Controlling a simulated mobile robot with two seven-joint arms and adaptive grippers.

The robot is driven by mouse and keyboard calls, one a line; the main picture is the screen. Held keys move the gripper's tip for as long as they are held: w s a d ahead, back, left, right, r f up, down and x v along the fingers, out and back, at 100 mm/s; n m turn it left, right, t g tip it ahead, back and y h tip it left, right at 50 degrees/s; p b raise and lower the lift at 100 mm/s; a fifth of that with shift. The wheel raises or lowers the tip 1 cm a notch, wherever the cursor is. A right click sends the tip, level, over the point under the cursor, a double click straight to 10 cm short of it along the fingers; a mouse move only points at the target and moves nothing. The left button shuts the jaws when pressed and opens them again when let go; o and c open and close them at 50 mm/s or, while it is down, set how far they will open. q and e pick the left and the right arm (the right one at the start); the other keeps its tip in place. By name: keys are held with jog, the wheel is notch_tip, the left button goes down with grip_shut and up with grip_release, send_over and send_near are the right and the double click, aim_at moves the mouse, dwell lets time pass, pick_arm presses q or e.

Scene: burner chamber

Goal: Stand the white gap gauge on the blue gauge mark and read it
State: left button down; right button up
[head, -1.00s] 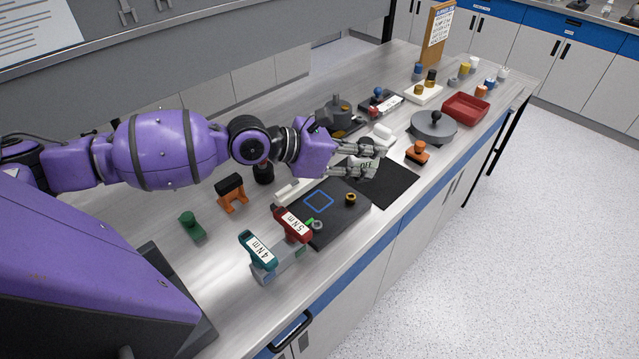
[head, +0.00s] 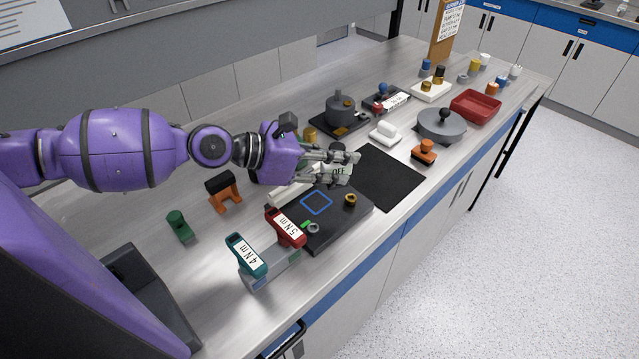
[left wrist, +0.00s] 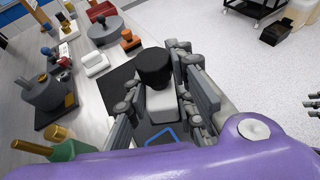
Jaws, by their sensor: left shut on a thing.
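In the left wrist view the gauge's pale body (left wrist: 162,106) and black top (left wrist: 155,68) sit between the fingers. The blue gauge mark (head: 317,202) is a square outline on the dark plate (head: 345,221). The gauge is above the plate's far edge, behind and right of the mark. Part of the mark (left wrist: 160,130) shows below the gauge in the wrist view. Grey finger-like parts (left wrist: 314,108), perhaps my right gripper, show at the right edge.
A brass knob (head: 350,200) stands on the plate right of the mark. Teal (head: 246,256) and red (head: 285,228) torque tools stand at its left. A white bar (head: 290,194) lies beside the plate. A black mat (head: 382,178) lies empty to the right. An orange stand (head: 223,192) is left.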

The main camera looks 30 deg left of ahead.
aim_at(322, 170)
pick_arm(q)
jog(key=a+f, duration=0.3)
jog(key=shift+s, duration=0.35)
jog(key=shift+s+a+f, duration=0.1)
jog(key=shift+a+f, duration=0.25)
jog(key=shift+f, duration=0.1)
notch_tip(322, 170, down, 4)
jog(key=shift+a+r+b, duration=0.15)
jog(key=shift+r+b, duration=0.1)
jog(key=shift+b, duration=0.15)
jog(key=shift+r, duration=0.1)
pick_arm(e)
jog(key=shift+s+d+f, duration=0.3)
jog(key=shift+s+f, duration=0.05)
jog(key=shift+f, duration=0.1)
jog(key=shift+w, duration=0.1)
pick_arm(q)
jog(key=c, duration=1.5)
grip_release()
jog(key=shift+f, duration=0.2)
jog(key=shift+s, duration=0.1)
pick_arm(e)
jog(key=shift+a, duration=0.15)
pick_arm(q)
jog(key=shift+r, duration=0.1)
